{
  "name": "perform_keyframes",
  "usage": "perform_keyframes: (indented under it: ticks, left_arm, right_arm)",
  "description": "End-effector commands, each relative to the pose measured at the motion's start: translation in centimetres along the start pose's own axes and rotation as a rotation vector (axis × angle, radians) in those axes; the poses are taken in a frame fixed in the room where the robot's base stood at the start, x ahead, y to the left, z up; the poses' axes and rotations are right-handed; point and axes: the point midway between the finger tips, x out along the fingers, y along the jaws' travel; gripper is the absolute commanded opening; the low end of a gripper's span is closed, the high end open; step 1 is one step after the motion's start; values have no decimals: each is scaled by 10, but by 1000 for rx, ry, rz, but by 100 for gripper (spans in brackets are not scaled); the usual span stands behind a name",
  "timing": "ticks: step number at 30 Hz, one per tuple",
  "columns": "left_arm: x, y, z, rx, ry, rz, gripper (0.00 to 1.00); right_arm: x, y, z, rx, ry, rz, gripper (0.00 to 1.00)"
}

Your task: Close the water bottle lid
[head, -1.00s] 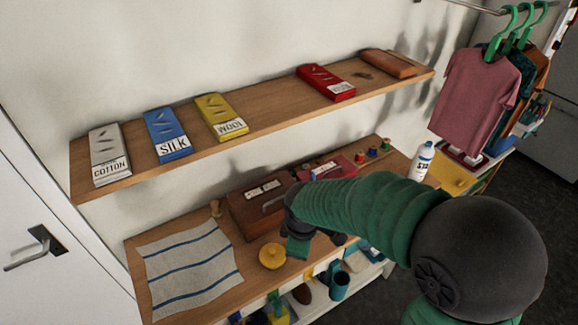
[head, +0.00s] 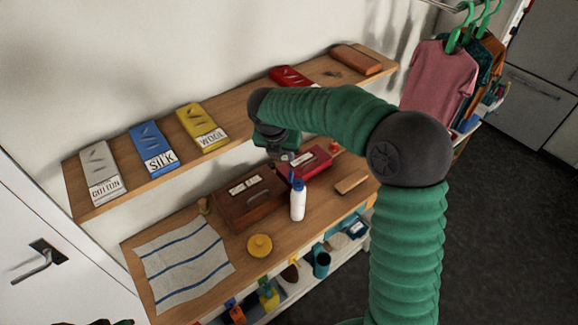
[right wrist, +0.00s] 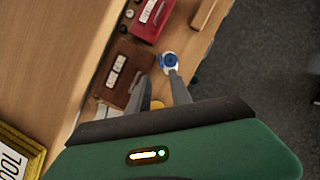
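A white bottle (head: 298,205) with a blue top stands upright near the front edge of the lower wooden shelf, before the red box. A blue piece (head: 291,177) sticks up at its top. I cannot tell how far the lid is open. My right gripper (head: 284,160) hangs just above and behind the bottle in the head view. In the right wrist view its two fingers (right wrist: 158,92) are apart with nothing between them; the bottle's blue top (right wrist: 170,60) lies just beyond the right fingertip. A small dark sliver at the head view's lower left may be my left gripper.
A brown box (head: 248,202), a red box (head: 305,160) and a yellow round lid (head: 259,245) are on the lower shelf. The upper shelf (head: 240,130) with colored packets is close to my right arm. A striped cloth (head: 183,265) lies at left.

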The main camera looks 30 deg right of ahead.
Motion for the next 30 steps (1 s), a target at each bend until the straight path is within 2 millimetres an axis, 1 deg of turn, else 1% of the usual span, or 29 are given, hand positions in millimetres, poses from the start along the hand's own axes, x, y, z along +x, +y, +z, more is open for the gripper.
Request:
perform_keyframes:
  ticks: [1,6,9,13,15,18,25,30]
  left_arm:
    - [-3,0,-1,0,0,0,36]
    - [-9,0,-2,0,0,0,36]
    - [-12,0,-3,0,0,0,36]
    - [-15,0,-4,0,1,0,36]
    - [-16,0,-4,0,1,0,36]
    - [-16,0,-4,0,0,0,36]
    - [-16,0,-4,0,0,0,36]
    - [-16,0,-4,0,0,0,36]
  right_arm:
    - [13,0,-1,-1,6,-1,25]
    - [58,0,-2,0,6,-1,25]
    - [82,0,-2,-1,6,0,25]
    - [106,0,-1,1,3,1,25]
    - [114,0,-1,2,2,2,25]
    - [119,0,-1,1,1,2,25]
    - [120,0,-1,2,0,2,25]
    - [120,0,-1,2,0,1,3]
